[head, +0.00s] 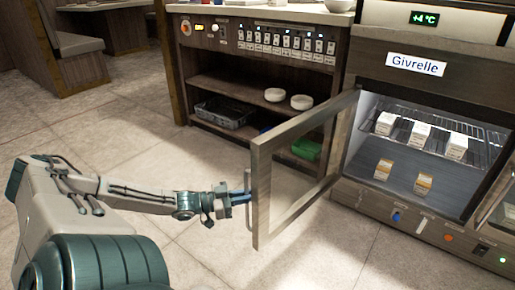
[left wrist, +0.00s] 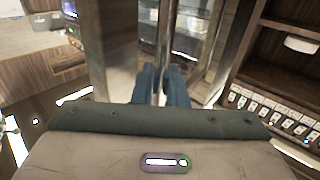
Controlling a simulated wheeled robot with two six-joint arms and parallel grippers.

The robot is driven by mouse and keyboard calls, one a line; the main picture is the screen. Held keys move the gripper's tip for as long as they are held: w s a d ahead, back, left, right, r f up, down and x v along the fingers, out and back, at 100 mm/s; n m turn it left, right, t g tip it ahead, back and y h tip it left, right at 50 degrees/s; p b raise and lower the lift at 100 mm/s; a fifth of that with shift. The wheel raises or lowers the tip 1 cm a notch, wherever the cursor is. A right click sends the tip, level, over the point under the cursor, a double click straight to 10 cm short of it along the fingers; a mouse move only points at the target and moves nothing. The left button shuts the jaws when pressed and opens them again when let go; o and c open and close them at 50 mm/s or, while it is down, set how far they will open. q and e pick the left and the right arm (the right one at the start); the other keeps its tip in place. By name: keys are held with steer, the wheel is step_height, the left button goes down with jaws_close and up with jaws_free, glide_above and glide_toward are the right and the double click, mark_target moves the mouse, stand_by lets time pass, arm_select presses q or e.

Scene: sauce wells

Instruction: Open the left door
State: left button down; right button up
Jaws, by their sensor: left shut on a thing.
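The left door (head: 300,165) is a glass panel in a metal frame on the fridge labelled Givrelle (head: 415,65). It stands wide open, swung out toward the left of the head view. My left gripper (head: 248,198) is at the door's outer edge, shut on its upright handle (head: 250,217). In the left wrist view the blue fingers (left wrist: 163,85) close around the thin handle bar, with the door's frame and glass behind. My right gripper is in neither view.
Inside the open fridge, several small cartons (head: 422,131) stand on a wire rack and on the floor below. At right, part of another door (head: 498,215) shows. A wooden counter (head: 225,90) with switches, bowls and a dark basket (head: 222,111) stands behind. Tiled floor is clear in front.

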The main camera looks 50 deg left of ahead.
arm_select(q)
steer(key=shift+s+a+f+m+g+h, duration=0.1)
steer(key=shift+a+m+g+h, duration=0.1)
steer(key=shift+a, duration=0.2)
steer(key=shift+a+f+m+g+h, duration=0.1)
steer(key=shift+a+h, duration=0.1)
steer(key=shift+a, duration=0.15)
steer(key=c, duration=1.5)
jaws_free()
steer(key=shift+s, duration=0.1)
steer(key=shift+c, duration=0.2)
steer(key=shift+r, duration=0.1)
